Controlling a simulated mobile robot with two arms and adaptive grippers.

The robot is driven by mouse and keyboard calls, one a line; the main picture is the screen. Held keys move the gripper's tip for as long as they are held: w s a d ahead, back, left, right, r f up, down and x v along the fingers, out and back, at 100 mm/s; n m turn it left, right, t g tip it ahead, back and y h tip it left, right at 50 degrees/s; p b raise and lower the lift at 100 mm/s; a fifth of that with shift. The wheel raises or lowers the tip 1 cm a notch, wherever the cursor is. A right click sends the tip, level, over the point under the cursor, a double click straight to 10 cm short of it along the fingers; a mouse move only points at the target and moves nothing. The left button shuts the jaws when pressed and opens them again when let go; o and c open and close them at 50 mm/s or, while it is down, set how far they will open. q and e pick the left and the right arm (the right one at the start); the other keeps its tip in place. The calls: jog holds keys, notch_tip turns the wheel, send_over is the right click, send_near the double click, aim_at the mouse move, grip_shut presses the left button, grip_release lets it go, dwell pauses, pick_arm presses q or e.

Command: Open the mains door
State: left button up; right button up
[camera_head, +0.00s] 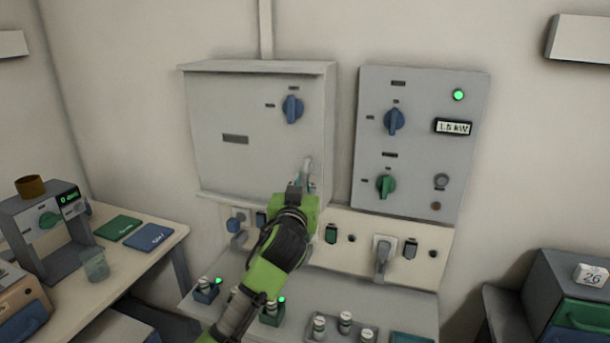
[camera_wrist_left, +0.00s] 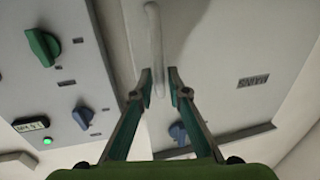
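The mains door is the pale front of the grey wall box (camera_head: 225,165), with a blue knob (camera_head: 292,108) and a dark label; it looks closed. Its pale upright bar handle (camera_head: 307,166) is at the lower right of the front, partly hidden by my gripper. My left gripper (camera_head: 302,182) is at the handle. In the left wrist view the handle (camera_wrist_left: 153,40) runs between the two open fingertips (camera_wrist_left: 161,80), closer to the left finger in that picture. I cannot tell whether that finger touches it. My right gripper is not in view.
A grey control panel (camera_head: 424,150) with blue and green knobs is right of the box. A socket strip (camera_head: 340,262) runs below, above a bench (camera_head: 400,297) with small items. A side table (camera_head: 150,258) stands left. A dark cabinet (camera_head: 545,290) stands at lower right.

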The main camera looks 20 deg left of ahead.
pick_arm(q)
jog(key=shift+w+a, duration=0.2)
jog(key=shift+w, duration=1.1)
grip_shut()
